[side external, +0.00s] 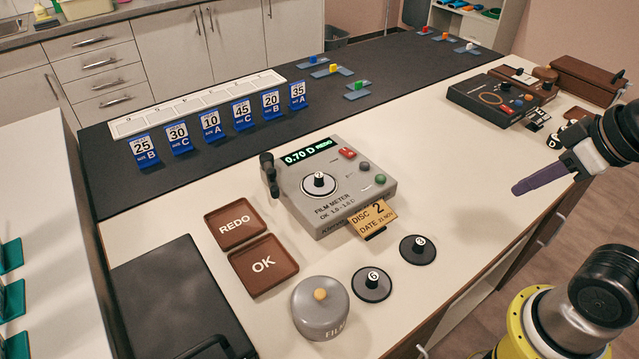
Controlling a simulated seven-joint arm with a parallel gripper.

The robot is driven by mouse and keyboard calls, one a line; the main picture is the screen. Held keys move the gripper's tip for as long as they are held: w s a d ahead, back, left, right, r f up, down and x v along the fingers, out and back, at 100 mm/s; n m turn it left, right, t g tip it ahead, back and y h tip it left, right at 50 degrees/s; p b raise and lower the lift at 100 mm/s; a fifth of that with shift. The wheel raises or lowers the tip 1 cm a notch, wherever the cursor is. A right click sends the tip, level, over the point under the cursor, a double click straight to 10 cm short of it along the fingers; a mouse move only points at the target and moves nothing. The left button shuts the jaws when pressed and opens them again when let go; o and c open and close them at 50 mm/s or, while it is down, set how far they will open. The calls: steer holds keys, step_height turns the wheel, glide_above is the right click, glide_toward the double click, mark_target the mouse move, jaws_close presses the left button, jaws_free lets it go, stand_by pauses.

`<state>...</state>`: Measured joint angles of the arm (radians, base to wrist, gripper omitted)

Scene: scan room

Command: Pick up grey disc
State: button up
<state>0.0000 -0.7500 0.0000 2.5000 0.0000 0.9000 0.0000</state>
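The film meter (343,216) is a grey box on the white table, with a lit screen reading "0.70 D REDO". Two dark discs with numbered knobs lie on the table in front: one marked 6 (361,289) and one that seems marked 3 (408,251). My gripper (526,187) is at the right, above the table's right side, well apart from the meter and discs. Its purple fingers overlap in this view, so its opening cannot be told. Nothing shows in it.
A brown REDO tray (237,243) and OK tray (263,285) lie left of the meter. A grey lidded FILM pot (320,318) stands in front. A yellow disc card (370,220) sticks out at the meter's front. Blue number stands (211,133) line the dark mat behind.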

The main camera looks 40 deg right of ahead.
steer(key=o, duration=0.8)
